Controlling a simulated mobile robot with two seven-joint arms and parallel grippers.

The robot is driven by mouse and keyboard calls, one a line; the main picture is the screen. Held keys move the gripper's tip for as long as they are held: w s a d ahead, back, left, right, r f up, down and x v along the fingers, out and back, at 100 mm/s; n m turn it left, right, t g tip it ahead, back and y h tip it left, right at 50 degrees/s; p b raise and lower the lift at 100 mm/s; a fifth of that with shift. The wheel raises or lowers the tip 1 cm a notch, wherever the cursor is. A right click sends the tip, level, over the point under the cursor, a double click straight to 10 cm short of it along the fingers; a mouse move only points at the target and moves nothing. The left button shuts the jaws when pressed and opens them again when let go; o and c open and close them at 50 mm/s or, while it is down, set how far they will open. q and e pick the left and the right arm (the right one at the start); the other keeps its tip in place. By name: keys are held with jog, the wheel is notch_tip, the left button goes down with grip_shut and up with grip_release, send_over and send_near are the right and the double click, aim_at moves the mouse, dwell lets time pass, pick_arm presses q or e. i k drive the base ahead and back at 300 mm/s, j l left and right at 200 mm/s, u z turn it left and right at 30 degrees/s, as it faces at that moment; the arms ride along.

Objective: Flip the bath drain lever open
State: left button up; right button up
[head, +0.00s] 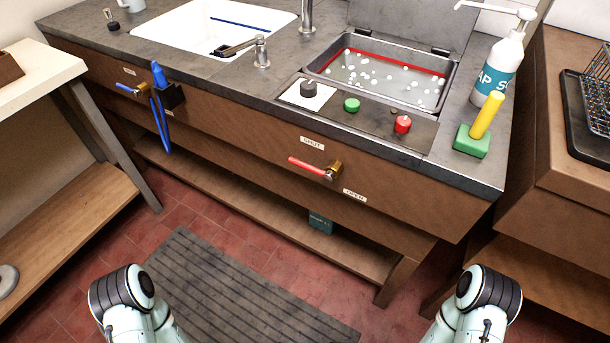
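The bath drain lever (307,164) has a red handle on a brass valve (333,170) on the front of the wooden bench. Its handle points left from the valve, roughly along the bench front. A SHUT label (312,143) is above the handle, and an OPEN label (355,195) is below and right of the valve. The bath (380,82) above is a steel basin with a red line and white bubbles or foam. Parts of my two arms show at the bottom left and bottom right, apart from the bench. Neither gripper shows.
A blue-handled lever (126,88) and blue tongs-like tool (161,120) are on the bench front at left. A control panel with a red knob (402,124), soap bottle (498,68) and green-and-yellow brush (475,136) are above. A grey mat (235,285) lies on the floor.

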aim_at(329, 177)
jog(key=i+j, duration=0.15)
jog(key=j, duration=0.25)
jog(key=i+j, duration=0.15)
jog(key=j, duration=0.2)
jog(key=i+j, duration=0.15)
jog(key=j, duration=0.25)
jog(key=u, duration=0.05)
